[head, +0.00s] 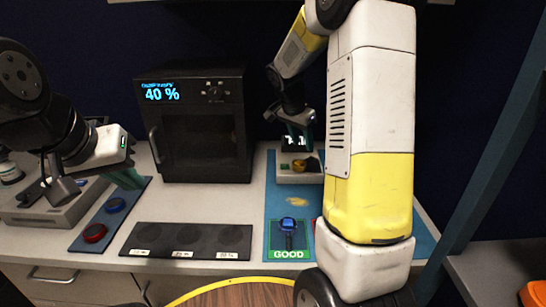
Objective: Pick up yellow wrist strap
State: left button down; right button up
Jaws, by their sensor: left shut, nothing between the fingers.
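A small yellow item (307,165), probably the yellow wrist strap, lies on a pale box-like device at the back of the blue mat (275,208). My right gripper (297,146) points down just above and behind this device. Its fingers look dark against the device, and I cannot tell how far apart they are. My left gripper (130,179) is shut and empty, over the button panel at the left, far from the yellow item. A blue strap-like item (288,225) rests on the green "GOOD" area at the mat's front. My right arm hides the mat's right part.
A black oven-like box (196,125) showing "40 %" stands at the back. A panel with a red button (94,233) and a blue button (115,205) is at left. A black three-place mat (187,241) lies at the counter's front. Bare counter lies between.

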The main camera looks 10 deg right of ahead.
aim_at(306, 160)
jog(key=shift+w+f, duration=0.45)
jog(key=shift+w, duration=0.05)
jog(key=shift+w+f, duration=0.2)
jog(key=shift+f, duration=0.1)
jog(key=x, duration=0.7)
jog(key=shift+w+d+f, duration=0.1)
jog(key=shift+d, duration=0.1)
grip_shut()
